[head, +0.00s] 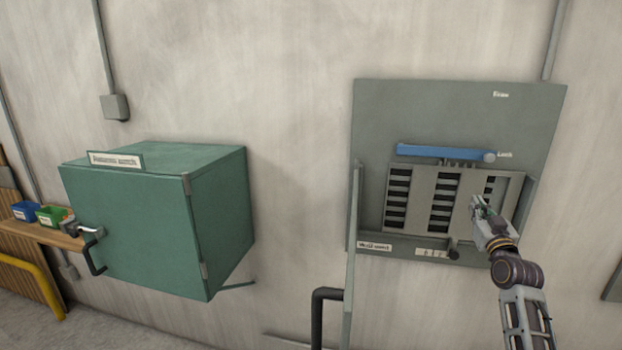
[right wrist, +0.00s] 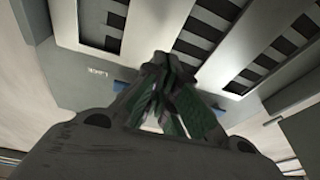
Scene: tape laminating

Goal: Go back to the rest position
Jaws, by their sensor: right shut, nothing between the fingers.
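My right gripper (head: 481,208) is in front of the right part of a grey slotted panel (head: 423,200) on the wall. In the right wrist view the fingers of my right gripper (right wrist: 165,85) are together with nothing between them. The slotted panel (right wrist: 145,30) shows behind the fingertips there; I cannot tell whether they touch it. My left gripper is not in the head view.
A blue bar (head: 440,152) with a round end lies across the top of the slotted panel. A black knob (head: 453,254) is below it. A green cabinet (head: 130,225) with a black handle (head: 93,256) hangs at left. Small bins (head: 50,215) sit on a wooden shelf. Bare wall lies between cabinet and panel.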

